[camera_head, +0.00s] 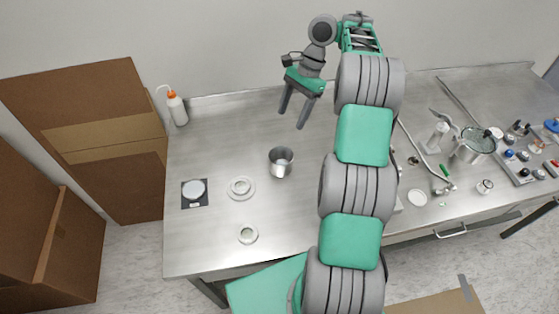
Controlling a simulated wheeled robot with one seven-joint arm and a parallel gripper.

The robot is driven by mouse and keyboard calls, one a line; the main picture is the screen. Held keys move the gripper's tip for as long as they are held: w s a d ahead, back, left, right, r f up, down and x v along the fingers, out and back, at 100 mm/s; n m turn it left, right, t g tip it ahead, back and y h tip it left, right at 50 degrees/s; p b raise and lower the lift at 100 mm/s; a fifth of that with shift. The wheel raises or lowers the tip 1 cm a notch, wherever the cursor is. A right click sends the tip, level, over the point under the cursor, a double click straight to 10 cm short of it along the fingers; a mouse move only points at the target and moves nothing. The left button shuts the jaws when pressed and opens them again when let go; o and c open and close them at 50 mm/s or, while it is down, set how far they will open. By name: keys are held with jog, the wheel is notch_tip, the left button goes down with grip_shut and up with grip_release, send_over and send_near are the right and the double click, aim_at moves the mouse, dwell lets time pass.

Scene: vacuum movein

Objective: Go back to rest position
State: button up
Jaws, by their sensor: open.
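My gripper (293,113) is at the upper middle of the head view, above the back part of the steel table (225,215). Its two dark fingers point down, apart, with nothing between them. My arm rises from the lower middle, runs up the picture and bends over to the left at the top. A metal cup (281,161) stands on the table below the gripper, apart from it. The arm hides part of the table's middle.
Left of the cup lie a white ring-shaped part (240,188), a small round part (247,234) and a white disc on a dark square (194,190). A wash bottle (176,108) stands at the back left. Cardboard boxes (100,125) stand left. Vacuum parts (475,142) crowd the right.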

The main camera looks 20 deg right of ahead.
dwell(0.3)
jog(key=f+n, duration=0.3)
jog(key=s+f+n, duration=0.1)
jog(key=f+n, duration=0.3)
jog(key=s+f+n, duration=0.1)
jog(key=f+n, duration=0.3)
jog(key=shift+s+a+f+t+y, duration=0.1)
jog(key=shift+s+a+t+y, duration=0.15)
jog(key=shift+a+t+y, duration=0.05)
jog(key=s+a+r+h+b, duration=0.1)
jog(key=s+a+r+h, duration=0.15)
jog(key=s, duration=0.55)
jog(key=s+a+r+h+b, duration=0.1)
jog(key=s+a+r+h, duration=0.15)
jog(key=s, duration=0.65)
jog(key=w+a+r+n+t+b, duration=0.1)
jog(key=a+r+n+t+b, duration=0.1)
jog(key=a+r+t, duration=0.3)
jog(key=a+r+n, duration=0.1)
jog(key=a+r, duration=0.2)
jog(key=r, duration=0.1)
jog(key=shift+w+a+r+n, duration=0.2)
jog(key=shift+r+n, duration=0.05)
jog(key=shift+n, duration=0.05)
